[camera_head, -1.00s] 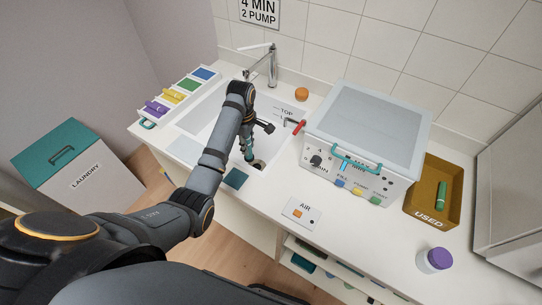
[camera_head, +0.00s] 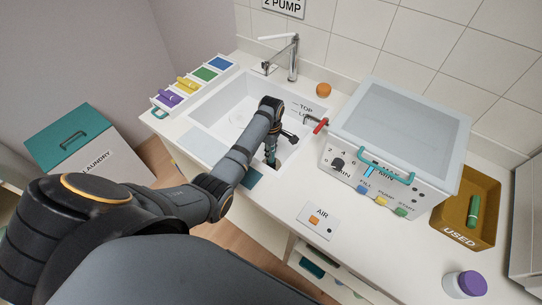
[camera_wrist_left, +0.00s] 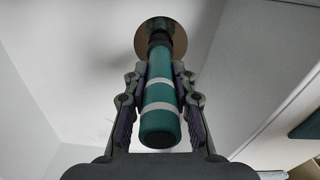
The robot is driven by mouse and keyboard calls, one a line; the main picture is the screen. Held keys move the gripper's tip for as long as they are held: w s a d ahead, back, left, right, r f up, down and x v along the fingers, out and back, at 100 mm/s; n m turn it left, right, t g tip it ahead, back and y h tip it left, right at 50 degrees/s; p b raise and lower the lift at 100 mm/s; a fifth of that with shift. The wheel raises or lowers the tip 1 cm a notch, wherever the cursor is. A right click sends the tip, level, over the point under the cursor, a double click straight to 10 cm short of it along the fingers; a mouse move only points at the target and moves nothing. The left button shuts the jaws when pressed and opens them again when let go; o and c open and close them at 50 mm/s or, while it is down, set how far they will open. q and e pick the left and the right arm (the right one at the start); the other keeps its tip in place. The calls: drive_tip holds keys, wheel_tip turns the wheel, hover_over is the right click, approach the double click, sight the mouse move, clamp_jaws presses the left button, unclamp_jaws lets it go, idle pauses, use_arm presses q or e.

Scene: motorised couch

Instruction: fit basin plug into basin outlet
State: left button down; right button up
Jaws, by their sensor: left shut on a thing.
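The basin (camera_head: 212,105) is a white sink set in the counter. My left gripper (camera_head: 270,155) is inside its near right part, pointing down. In the left wrist view the gripper (camera_wrist_left: 160,88) is shut on the basin plug (camera_wrist_left: 159,95), a teal cylinder with pale bands and a dark far end. Beyond that end is a round brass-coloured basin outlet (camera_wrist_left: 174,28). The dark end overlaps the outlet in the picture; I cannot tell whether it is seated or just above. The head view mostly hides this spot behind my arm. My right gripper is not in view.
A tap (camera_head: 292,60) stands behind the basin, with a red-handled lever (camera_head: 321,125) at its right. A lidded grey-white machine (camera_head: 400,135) stands close on the right. A tray of coloured pieces (camera_head: 198,82) lies left. A brown USED bin (camera_head: 483,185) is far right.

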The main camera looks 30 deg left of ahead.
use_arm(q)
wheel_tip(320, 180, down, 3)
drive_tip(key=shift+r, duration=0.1)
drive_tip(key=shift+f, duration=0.3)
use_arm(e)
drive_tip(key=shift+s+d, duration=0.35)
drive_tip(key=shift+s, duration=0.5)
use_arm(q)
drive_tip(key=c, duration=1.1)
unclamp_jaws()
drive_tip(key=shift+f, duration=0.1)
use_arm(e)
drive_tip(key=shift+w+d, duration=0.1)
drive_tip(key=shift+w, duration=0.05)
use_arm(q)
drive_tip(key=shift+r, duration=0.25)
wheel_tip(320, 180, up, 12)
drive_tip(key=shift+f, duration=0.1)
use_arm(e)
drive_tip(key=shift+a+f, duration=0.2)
use_arm(q)
drive_tip(key=shift+s, duration=0.1)
